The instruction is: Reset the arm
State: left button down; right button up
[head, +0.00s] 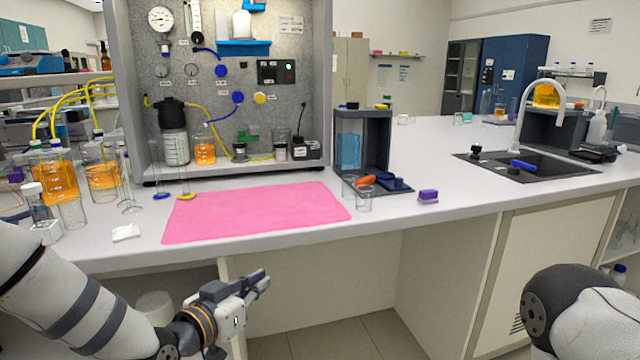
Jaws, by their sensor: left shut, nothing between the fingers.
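My left gripper (262,279) is shut and empty. It hangs in front of the bench, below the level of the worktop, and touches nothing that I can see. My left arm (85,305) comes in from the lower left. Part of my right arm (575,310) shows at the lower right; its gripper is outside the picture. The membrane rig (275,90) stands on the bench behind a pink mat (255,212), with a gauge, knobs, tubing and bottles on it.
The white bench top (400,222) has its front edge just beyond my left gripper. Glassware with orange liquid (55,180) crowds the left side. A dark open box (362,140) stands right of the rig, near a purple block (428,196). A sink (525,165) lies farther right.

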pick_arm(q)
jog(key=s+a+f+n+g+y, duration=0.25)
jog(key=s+f+g, duration=0.55)
jog(key=s+f, duration=1.35)
jog(key=s+a+f+n+g+y, duration=0.1)
jog(key=s+a+g, duration=0.3)
jog(key=s, duration=0.9)
jog(key=s+a+f+n+g+y, duration=0.1)
jog(key=s+a+g+y, duration=0.2)
jog(key=s, duration=1)
jog(key=shift+s+a+f+g, duration=0.3)
jog(key=shift+s+a+g, duration=0.15)
jog(key=shift+a, duration=0.2)
